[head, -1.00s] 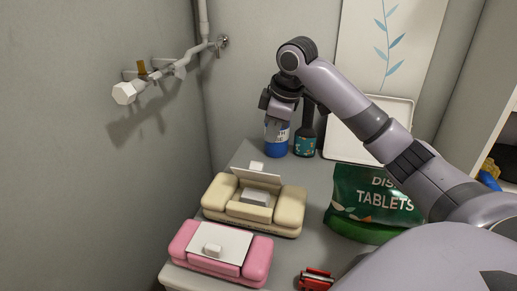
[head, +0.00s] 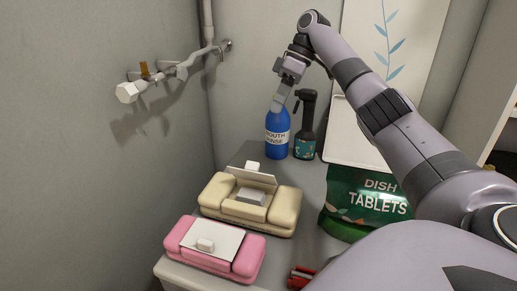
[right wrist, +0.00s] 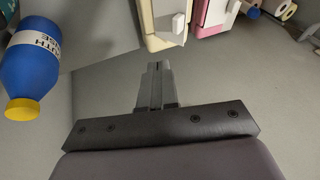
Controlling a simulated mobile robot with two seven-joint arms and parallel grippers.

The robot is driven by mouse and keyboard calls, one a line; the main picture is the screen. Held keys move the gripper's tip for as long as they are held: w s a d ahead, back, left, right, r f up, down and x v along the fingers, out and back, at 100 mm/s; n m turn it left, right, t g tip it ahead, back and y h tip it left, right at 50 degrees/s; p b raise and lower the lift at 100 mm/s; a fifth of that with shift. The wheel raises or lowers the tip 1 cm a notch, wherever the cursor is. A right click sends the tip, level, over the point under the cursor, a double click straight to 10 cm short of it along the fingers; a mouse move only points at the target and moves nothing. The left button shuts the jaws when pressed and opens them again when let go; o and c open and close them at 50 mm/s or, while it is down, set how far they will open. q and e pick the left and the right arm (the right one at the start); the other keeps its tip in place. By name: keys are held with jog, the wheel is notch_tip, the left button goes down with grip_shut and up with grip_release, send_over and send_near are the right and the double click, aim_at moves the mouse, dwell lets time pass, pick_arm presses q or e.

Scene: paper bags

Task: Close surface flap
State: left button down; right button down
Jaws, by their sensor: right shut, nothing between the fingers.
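A cream box (head: 284,207) stands on the counter with its thin flap (head: 251,177) tilted up, showing a pale block (head: 251,196) in the opening. A pink box (head: 247,258) in front of it has its white flap (head: 212,241) lying flat. In the right wrist view, parts of the cream box (right wrist: 150,30) and the pink box (right wrist: 213,13) show at the top. My right gripper (head: 278,104) is shut and empty, above and behind the cream box, apart from it. Its fingers show in the wrist view (right wrist: 154,82). My left gripper is out of view.
A blue mouth rinse bottle (head: 277,138) stands below my right gripper, with a dark spray bottle (head: 305,130) beside it. A green dish tablets bag (head: 365,205) is to the right. A wall pipe (head: 160,82) juts out at left. A red item (head: 301,274) lies at the front.

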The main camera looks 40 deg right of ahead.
aim_at(254, 172)
jog(key=s+a+x, duration=0.1)
jog(key=x, duration=1.1)
jog(key=shift+s+a+r, duration=0.25)
jog(key=shift+s+a, duration=0.1)
jog(key=shift+s, duration=0.05)
